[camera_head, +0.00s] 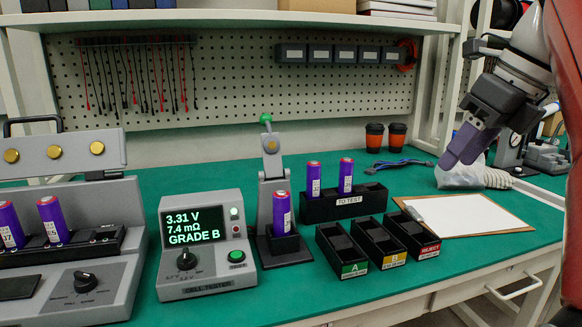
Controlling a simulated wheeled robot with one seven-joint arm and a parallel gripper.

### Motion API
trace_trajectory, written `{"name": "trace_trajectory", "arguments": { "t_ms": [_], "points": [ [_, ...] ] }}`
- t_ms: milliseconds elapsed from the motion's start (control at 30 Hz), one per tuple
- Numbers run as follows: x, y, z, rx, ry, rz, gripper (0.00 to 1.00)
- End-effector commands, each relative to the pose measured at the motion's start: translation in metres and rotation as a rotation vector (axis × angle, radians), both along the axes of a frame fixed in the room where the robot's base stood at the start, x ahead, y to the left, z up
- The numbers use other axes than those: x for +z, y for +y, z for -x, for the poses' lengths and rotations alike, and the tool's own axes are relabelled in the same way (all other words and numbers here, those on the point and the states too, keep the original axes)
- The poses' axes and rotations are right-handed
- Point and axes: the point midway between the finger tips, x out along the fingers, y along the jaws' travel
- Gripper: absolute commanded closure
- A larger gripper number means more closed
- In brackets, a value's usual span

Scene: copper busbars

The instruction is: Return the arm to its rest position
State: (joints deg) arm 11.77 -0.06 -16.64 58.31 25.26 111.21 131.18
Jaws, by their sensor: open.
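My gripper (464,158) is at the upper right, at the end of my red arm, pointing down and left. It is open, and I see nothing held in it. A purple cell (282,212) stands upright in the tester's clamp fixture (271,165). The cell tester (205,245) reads 3.31 V, 7.4 mΩ, GRADE B. Two purple cells (314,179) (346,175) stand in the black TO TEST rack (347,202).
Bins A (354,269), B (393,258) and REJECT (430,247) look empty. A clipboard (520,228) lies at right. Two cups (374,138) (397,137) stand at the back. A grey machine (62,160) with two purple cells is at left. A gauge stand (512,148) is behind my gripper.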

Motion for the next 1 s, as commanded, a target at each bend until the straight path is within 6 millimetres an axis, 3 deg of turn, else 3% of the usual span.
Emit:
{"name": "trace_trajectory", "arguments": {
  "t_ms": [367, 567, 767, 1000],
  "points": [
    [-0.026, 0.012, 0.007, 0.267, -0.107, 0.105, 0.52],
    [-0.057, 0.024, 0.017, 0.523, -0.197, 0.224, 0.52],
    [-0.116, 0.048, 0.039, 0.978, -0.322, 0.456, 0.52],
    [-0.218, 0.077, 0.082, 1.708, -0.435, 0.833, 0.52]
  ]
}}
